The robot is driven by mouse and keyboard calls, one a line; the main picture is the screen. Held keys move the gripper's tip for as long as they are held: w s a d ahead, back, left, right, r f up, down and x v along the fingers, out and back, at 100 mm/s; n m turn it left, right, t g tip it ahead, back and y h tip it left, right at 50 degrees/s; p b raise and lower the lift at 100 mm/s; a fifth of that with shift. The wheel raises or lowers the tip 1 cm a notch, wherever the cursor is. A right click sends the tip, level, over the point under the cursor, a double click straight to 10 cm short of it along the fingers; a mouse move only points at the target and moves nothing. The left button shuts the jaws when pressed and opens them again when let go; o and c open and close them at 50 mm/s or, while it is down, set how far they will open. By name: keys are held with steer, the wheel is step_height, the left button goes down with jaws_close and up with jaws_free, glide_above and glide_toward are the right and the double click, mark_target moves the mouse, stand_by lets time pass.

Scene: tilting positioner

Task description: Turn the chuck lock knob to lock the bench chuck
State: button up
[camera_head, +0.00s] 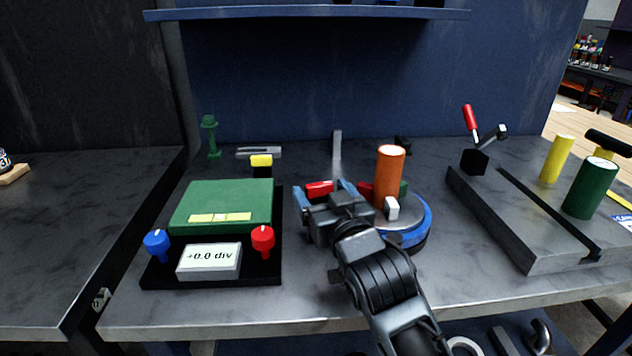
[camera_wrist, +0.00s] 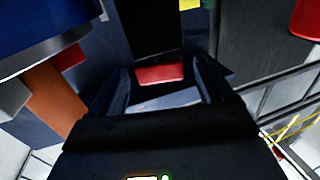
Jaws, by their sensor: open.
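The bench chuck is a round grey plate with a blue rim (camera_head: 420,232) on the bench, with an orange cylinder (camera_head: 389,172) upright on it and a small white block (camera_head: 391,208) at its front. A red bar (camera_head: 319,187), apparently the chuck lock knob, shows left of the chuck. In the wrist view the red bar (camera_wrist: 160,74) lies between my fingertips, with the orange cylinder (camera_wrist: 52,92) at the left. My gripper (camera_head: 325,194) is open, its fingers on either side of the bar. I cannot tell whether they touch it. My gripper hides the chuck's left side.
A black-based device with a green block (camera_head: 222,205), a blue knob (camera_head: 157,243), a red knob (camera_head: 263,240) and a "+0.0 div" display (camera_head: 209,261) stands left. A grey slotted block (camera_head: 520,225) stands right. A shelf (camera_head: 310,14) hangs above. The front bench strip is clear.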

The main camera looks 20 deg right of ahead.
mark_target(321, 191)
steer(key=shift+w+d, duration=0.15)
steer(key=shift+w, duration=1.8)
steer(key=c, duration=1)
steer(key=shift+o, duration=0.2)
